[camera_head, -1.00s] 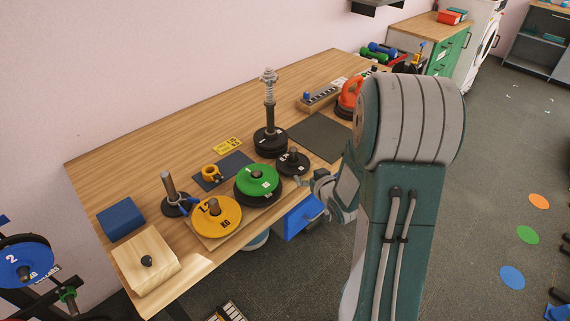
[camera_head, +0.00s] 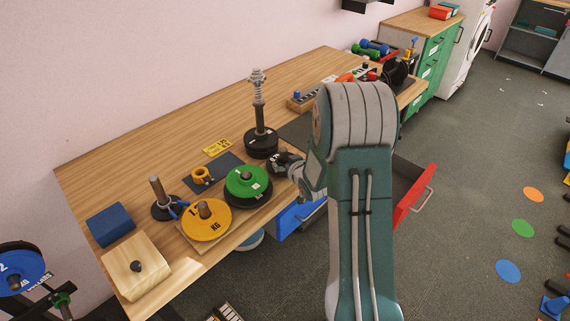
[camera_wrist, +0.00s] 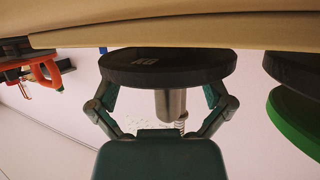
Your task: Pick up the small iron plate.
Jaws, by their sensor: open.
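The small iron plate (camera_head: 276,160) is dark and lies flat near the table's front edge, right of the green plate (camera_head: 241,181). My gripper (camera_head: 290,164) is at its right side and partly hides it. In the wrist view, which is upside down, the iron plate (camera_wrist: 165,68) with "KG" lettering lies between the open fingers of my gripper (camera_wrist: 162,96). The fingers are near its two sides; I cannot tell whether they touch it. A grey metal post (camera_wrist: 171,103) shows at its middle.
A tall post with a spring (camera_head: 258,95) and dark plates (camera_head: 262,150) stands just behind. The yellow plate (camera_head: 208,226) is farther left. Below the table edge, a blue drawer (camera_head: 291,218) and an open red drawer (camera_head: 416,193) stick out.

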